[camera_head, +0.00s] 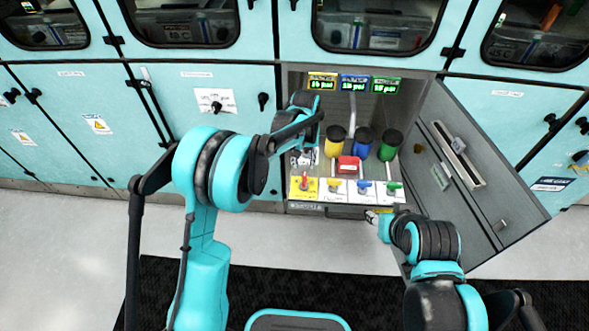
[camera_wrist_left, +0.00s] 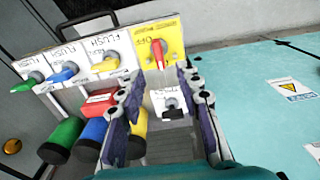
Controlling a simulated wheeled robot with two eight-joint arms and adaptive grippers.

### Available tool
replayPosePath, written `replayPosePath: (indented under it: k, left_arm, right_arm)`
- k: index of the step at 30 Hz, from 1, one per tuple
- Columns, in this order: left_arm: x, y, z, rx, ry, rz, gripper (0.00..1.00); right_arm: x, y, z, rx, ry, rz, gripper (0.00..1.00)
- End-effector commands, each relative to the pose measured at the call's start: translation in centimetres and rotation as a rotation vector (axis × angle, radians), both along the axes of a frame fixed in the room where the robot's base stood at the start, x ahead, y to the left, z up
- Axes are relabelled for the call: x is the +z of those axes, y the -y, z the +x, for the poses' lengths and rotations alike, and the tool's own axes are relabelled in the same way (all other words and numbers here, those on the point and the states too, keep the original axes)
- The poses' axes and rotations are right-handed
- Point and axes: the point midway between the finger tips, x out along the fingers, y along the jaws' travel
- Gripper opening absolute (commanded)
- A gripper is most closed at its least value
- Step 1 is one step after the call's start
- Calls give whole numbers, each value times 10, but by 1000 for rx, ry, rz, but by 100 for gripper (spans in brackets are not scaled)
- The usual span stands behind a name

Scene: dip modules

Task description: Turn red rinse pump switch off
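The red switch (camera_head: 304,183) sits on a yellow plate at the left end of a row of switches on the open cabinet's panel. In the left wrist view the red switch (camera_wrist_left: 158,52) shows upright in the picture on its yellow plate (camera_wrist_left: 174,38), with lettering that seems to read OFF. My left gripper (camera_head: 304,157) is just behind the red switch in the head view. In the left wrist view its two fingers (camera_wrist_left: 160,78) are spread, with nothing between them, and the switch lies beyond the tips. My right gripper (camera_head: 376,217) is at the cabinet's front right; its fingers are unclear.
Yellow (camera_head: 333,186), blue (camera_head: 364,187) and green (camera_head: 393,187) switches stand to the right. Behind are a red block (camera_head: 348,165) and yellow, blue and green black-capped cylinders (camera_head: 362,145). A black knob (camera_wrist_left: 170,103) is near my left fingers. The open door (camera_head: 480,170) bounds the right.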

Motion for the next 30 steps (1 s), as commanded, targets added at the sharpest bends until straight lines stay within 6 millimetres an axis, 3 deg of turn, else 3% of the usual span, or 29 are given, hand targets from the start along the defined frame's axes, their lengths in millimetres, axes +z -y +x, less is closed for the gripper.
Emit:
replayPosePath:
  k: [7, 19, 24, 30]
  left_arm:
    - [-29, 14, 8, -1, -38, 10, 34]
    - [-90, 13, 8, 0, -37, 10, 34]
    - [-102, 13, 8, 0, -37, 10, 34]
    - [-103, 13, 8, 0, -37, 10, 34]
  right_arm:
    - [4, 0, 0, 0, 0, 0, 40]
    - [-18, 0, 0, 0, 0, 0, 40]
    - [-21, 0, 0, 0, 0, 0, 40]
    - [-21, 0, 0, 0, 0, 0, 40]
